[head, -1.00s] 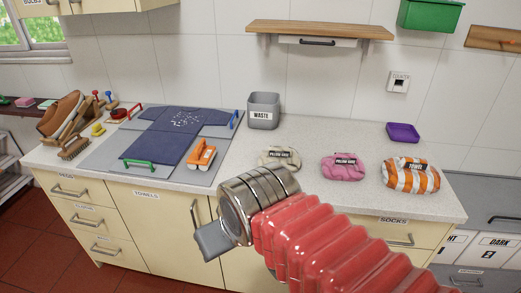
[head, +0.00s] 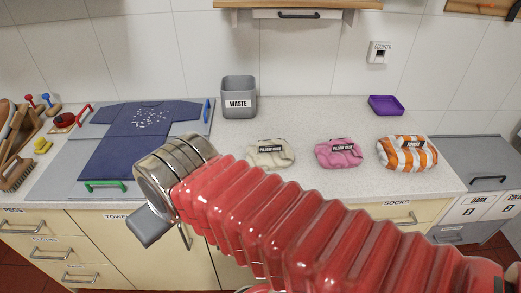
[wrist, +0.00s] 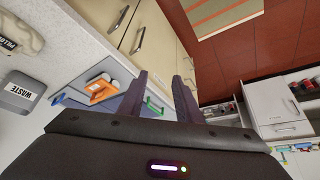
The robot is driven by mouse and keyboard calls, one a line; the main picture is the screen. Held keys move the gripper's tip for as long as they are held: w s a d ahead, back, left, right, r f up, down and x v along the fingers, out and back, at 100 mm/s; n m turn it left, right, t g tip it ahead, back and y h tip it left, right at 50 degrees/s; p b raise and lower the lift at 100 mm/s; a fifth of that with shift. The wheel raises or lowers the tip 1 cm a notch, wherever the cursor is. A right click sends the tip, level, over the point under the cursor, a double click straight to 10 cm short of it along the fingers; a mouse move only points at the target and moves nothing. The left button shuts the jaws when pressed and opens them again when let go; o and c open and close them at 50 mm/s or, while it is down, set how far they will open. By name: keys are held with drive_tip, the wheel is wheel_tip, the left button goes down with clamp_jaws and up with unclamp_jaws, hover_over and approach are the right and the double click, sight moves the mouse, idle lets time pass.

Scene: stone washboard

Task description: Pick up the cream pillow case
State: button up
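The cream pillow case (head: 270,153) lies folded on the speckled counter, with a dark label reading "PILLOW CASE". Its lower left part is close to my red arm in the head view. Part of it also shows at the upper left edge of the wrist view (wrist: 22,32). My gripper (wrist: 161,84) has its two dark fingers apart with nothing between them. It points away from the pillow case, past the counter front toward the drawers and floor. In the head view only a grey end piece of my gripper (head: 150,226) shows, left of the pillow case.
A pink pillow case (head: 339,154) and an orange-striped towel bundle (head: 407,155) lie to the right. A grey waste bin (head: 239,97) stands behind left. A purple tray (head: 386,105) is at the back. A blue shirt (head: 135,135) lies on a board at left. A shelf (head: 297,4) hangs above.

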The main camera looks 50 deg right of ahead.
drive_tip(key=shift+o, duration=0.2)
drive_tip(key=o, duration=0.4)
drive_tip(key=shift+w+d+r, duration=0.2)
drive_tip(key=shift+w+d, duration=0.1)
drive_tip(key=shift+d, duration=0.05)
drive_tip(key=o, duration=1.2)
drive_tip(key=w+d+r+n, duration=0.1)
drive_tip(key=w+d, duration=0.1)
drive_tip(key=d, duration=0.1)
drive_tip(key=w+d+g, duration=0.1)
drive_tip(key=w+d, duration=0.1)
drive_tip(key=d, duration=0.1)
drive_tip(key=w+d+r+n+g, duration=0.1)
drive_tip(key=w+d, duration=0.1)
drive_tip(key=d, duration=0.1)
drive_tip(key=shift+d+r+n, duration=0.2)
drive_tip(key=shift+r+n, duration=0.1)
drive_tip(key=shift+r, duration=0.05)
drive_tip(key=shift+o, duration=0.6)
drive_tip(key=w+d+n+g, duration=0.1)
drive_tip(key=w+d+n, duration=0.1)
drive_tip(key=d, duration=0.8)
drive_tip(key=shift+w+d+y, duration=0.35)
drive_tip(key=shift+d+y, duration=0.05)
drive_tip(key=n+y, duration=0.2)
drive_tip(key=n, duration=0.2)
approach(270, 142)
drive_tip(key=shift+s+d+f+t, duration=0.2)
drive_tip(key=shift+d+f+t, duration=0.05)
drive_tip(key=shift+t, duration=0.05)
